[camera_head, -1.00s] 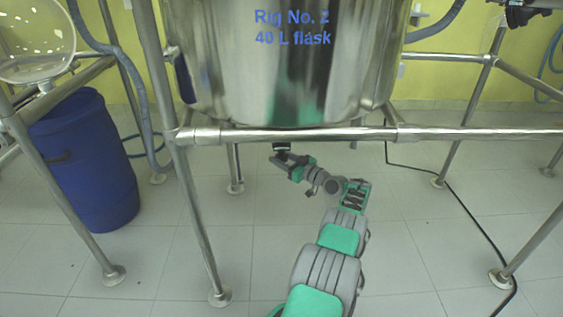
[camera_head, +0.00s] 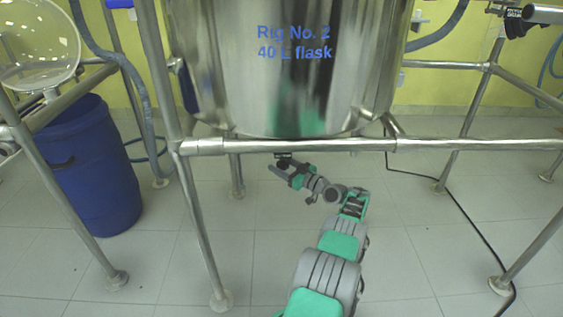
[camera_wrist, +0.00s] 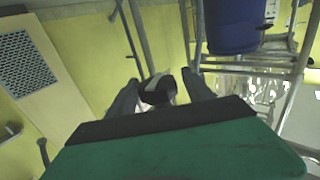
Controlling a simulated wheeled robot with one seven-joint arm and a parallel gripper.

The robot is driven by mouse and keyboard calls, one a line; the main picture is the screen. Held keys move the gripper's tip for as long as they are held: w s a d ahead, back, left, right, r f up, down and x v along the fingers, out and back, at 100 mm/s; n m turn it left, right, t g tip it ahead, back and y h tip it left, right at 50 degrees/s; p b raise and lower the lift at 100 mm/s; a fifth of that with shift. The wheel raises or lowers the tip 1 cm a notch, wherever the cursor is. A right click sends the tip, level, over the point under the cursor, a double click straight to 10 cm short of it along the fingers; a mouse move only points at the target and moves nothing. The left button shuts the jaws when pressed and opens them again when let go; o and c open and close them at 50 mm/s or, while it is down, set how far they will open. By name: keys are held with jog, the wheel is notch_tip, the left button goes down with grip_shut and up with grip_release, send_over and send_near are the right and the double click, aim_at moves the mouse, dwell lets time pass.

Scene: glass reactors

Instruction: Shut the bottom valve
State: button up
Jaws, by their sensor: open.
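My gripper (camera_head: 277,166) is below the steel vessel (camera_head: 290,75) marked "Rig No. 2 40 L flask", just under the front rail. In the wrist view my gripper (camera_wrist: 160,84) is open, with one grey finger on each side. A small black and pale piece (camera_wrist: 157,91) shows between the fingers, with no clear grip on it. I cannot tell whether it is the bottom valve or whether a finger touches it. In the head view the valve cannot be made out; the vessel and rail hide the area under the bottom.
A steel rail (camera_head: 300,145) runs in front of the vessel, on slanted legs (camera_head: 205,240). A blue barrel (camera_head: 85,165) stands at left, below a round glass vessel (camera_head: 40,45). A black cable (camera_head: 450,215) lies on the floor at right. The tiled floor is otherwise mostly clear.

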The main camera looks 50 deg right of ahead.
jog(key=h+p, duration=0.1)
jog(key=p, duration=0.2)
jog(key=shift+a+r+m, duration=0.1)
jog(key=shift+r+m, duration=0.2)
jog(key=shift+r, duration=0.1)
jog(key=m+h+p, duration=0.1)
jog(key=h+p, duration=0.1)
jog(key=p, duration=0.2)
